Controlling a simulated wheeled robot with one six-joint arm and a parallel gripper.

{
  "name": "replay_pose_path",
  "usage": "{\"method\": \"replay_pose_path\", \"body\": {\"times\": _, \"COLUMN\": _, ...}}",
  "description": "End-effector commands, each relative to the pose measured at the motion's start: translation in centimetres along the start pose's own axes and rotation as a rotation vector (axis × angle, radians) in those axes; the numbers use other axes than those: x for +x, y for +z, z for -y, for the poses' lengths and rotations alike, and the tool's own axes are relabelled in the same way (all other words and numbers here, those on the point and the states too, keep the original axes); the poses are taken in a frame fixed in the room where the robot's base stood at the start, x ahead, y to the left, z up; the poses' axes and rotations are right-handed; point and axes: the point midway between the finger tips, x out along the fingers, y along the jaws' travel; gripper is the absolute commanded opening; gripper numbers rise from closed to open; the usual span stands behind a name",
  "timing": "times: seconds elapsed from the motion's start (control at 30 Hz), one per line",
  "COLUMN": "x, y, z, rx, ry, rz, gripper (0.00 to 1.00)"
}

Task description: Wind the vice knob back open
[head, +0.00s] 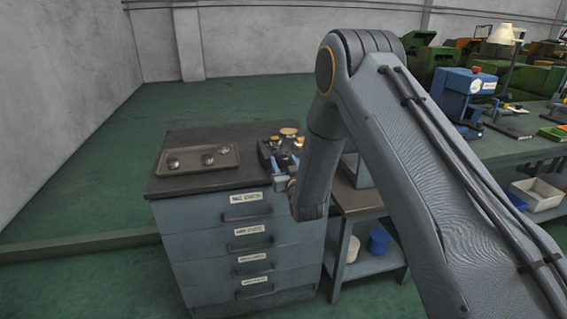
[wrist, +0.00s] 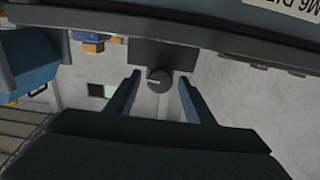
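The vice knob (wrist: 159,79) shows in the wrist view as a small dark round knob with a pale mark on its face. It sits at the dark vice block (wrist: 160,52). My gripper (wrist: 159,84) is open, with one blue finger on each side of the knob and clear gaps between. I cannot tell how deep the knob lies between the fingertips. In the head view my gripper (head: 284,163) is at the right front of the cabinet top, by the dark vice (head: 264,154). My arm hides part of that area, and the knob cannot be made out there.
A grey drawer cabinet (head: 180,185) carries a brown tray (head: 190,170) with several small metal parts. Brass-coloured round pieces (head: 289,131) are close to the vice. A low shelf stand (head: 360,212) with a blue bin (head: 379,240) is to the right. Green floor is clear behind.

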Motion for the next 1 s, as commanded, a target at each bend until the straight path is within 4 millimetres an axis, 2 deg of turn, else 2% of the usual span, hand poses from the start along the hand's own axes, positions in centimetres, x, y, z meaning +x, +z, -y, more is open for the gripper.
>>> {"method": "replay_pose_path", "body": {"times": 0.03, "x": 0.00, "y": -0.01, "z": 0.00, "rx": 0.000, "ry": 0.000, "rz": 0.000, "gripper": 0.39}}
{"method": "replay_pose_path", "body": {"times": 0.2, "x": -0.01, "y": -0.03, "z": 0.02, "rx": 0.000, "ry": 0.000, "rz": 0.000, "gripper": 0.10}}
{"method": "replay_pose_path", "body": {"times": 0.57, "x": 0.04, "y": -0.04, "z": 0.10, "rx": -0.054, "ry": -0.002, "rz": -0.002, "gripper": 0.10}}
{"method": "replay_pose_path", "body": {"times": 1.0, "x": 0.06, "y": 0.05, "z": -0.02, "rx": -0.393, "ry": -0.001, "rz": -0.003, "gripper": 0.10}}
